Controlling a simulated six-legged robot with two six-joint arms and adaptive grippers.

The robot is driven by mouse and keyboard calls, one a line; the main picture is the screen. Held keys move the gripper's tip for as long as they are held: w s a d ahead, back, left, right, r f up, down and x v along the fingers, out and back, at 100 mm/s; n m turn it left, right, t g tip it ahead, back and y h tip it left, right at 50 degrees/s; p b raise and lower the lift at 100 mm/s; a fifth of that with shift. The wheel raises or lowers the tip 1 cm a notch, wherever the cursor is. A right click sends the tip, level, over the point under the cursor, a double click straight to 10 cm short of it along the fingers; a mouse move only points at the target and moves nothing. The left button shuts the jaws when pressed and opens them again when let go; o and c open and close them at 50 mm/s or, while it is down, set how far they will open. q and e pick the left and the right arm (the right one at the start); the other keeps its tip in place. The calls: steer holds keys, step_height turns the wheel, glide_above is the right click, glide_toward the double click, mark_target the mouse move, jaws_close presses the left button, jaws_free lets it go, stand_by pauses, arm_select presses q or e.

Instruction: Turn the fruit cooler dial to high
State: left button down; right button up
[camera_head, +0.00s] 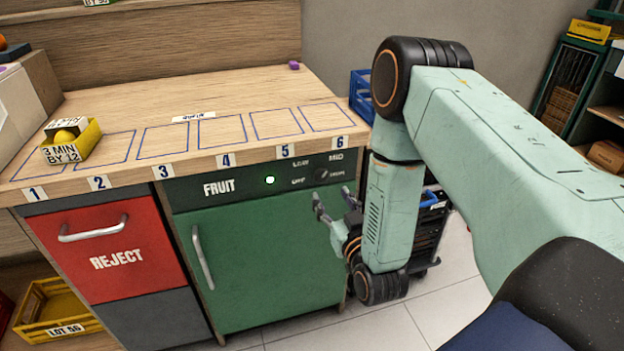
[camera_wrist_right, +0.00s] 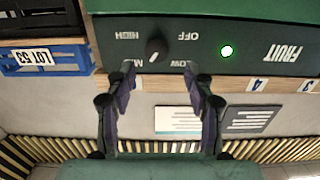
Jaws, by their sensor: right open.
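The fruit cooler (camera_head: 265,255) has a green door and a dark panel lettered FRUIT with a lit green lamp (camera_head: 270,180). Its small dark dial (camera_head: 321,174) sits at the panel's right, among the labels OFF, LOW, MED and HIGH. The right wrist view shows the dial (camera_wrist_right: 154,48) upside down. A pale mark on it points to the MED and LOW side; the exact setting is hard to tell. My right gripper (camera_head: 335,198) is open and empty in front of the panel. Its fingertips (camera_wrist_right: 160,72) frame the dial without visibly touching it. My left gripper is out of view.
A wooden counter (camera_head: 225,85) with numbered outlines lies above the cooler, its edge close over the panel. The red REJECT drawer (camera_head: 112,248) is at left. A yellow box (camera_head: 75,143) stands on the counter. A blue crate (camera_wrist_right: 48,60) is beside the cooler.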

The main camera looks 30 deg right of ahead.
mark_target(322, 176)
steer(key=x, duration=0.3)
steer(key=b+x, duration=0.1)
steer(key=x, duration=0.2)
steer(key=shift+w+d+r+b, duration=0.25)
steer(key=shift+w+d+b, duration=0.05)
steer(key=shift+w+d, duration=0.2)
steer(key=shift+w, duration=0.35)
steer(key=c, duration=1.1)
